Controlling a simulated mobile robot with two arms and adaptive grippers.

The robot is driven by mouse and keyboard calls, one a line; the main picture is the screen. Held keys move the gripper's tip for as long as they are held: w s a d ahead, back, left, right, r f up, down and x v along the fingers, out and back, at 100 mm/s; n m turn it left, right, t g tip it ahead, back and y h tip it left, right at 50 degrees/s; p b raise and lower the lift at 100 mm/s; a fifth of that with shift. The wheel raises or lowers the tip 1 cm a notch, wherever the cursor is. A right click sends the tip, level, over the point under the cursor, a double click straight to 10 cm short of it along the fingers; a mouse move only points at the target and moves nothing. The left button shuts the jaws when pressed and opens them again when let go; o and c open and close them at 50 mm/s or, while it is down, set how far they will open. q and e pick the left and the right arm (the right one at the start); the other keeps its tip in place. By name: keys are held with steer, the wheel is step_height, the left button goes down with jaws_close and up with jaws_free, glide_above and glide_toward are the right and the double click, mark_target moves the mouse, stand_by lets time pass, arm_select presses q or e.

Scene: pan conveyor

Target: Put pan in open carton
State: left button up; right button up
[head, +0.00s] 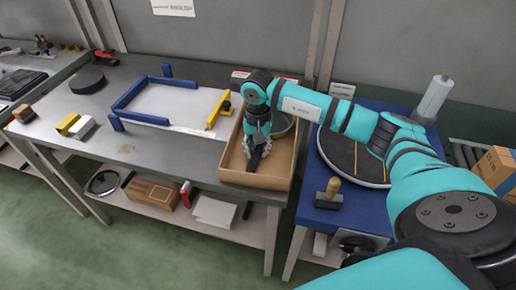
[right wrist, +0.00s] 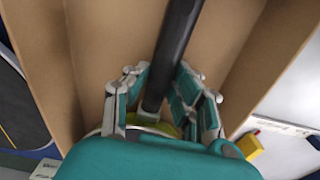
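The open carton (head: 229,173) is a brown box without a lid at the right end of the grey table. A dark round pan (head: 284,124) is inside its walls, partly hidden by my right arm. Its black handle (head: 254,160) points to the carton's near side. My right gripper (head: 260,140) is down in the carton over the handle. In the right wrist view the black handle (right wrist: 176,45) runs between the parted fingers (right wrist: 160,88), with narrow gaps beside it. The pan's body is out of that view. My left gripper is not in view.
A blue frame (head: 130,94) around a white sheet and a yellow clamp (head: 218,108) stand left of the carton. A blue table (head: 310,200) with a round black disc (head: 345,160) and a wooden-handled tool (head: 329,194) is at right. The table's front left is mostly clear.

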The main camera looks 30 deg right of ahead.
steer(key=o, duration=0.5)
steer(key=shift+c, duration=0.2)
step_height(320, 180, up, 12)
steer(key=shift+s, duration=0.1)
stand_by(0.8)
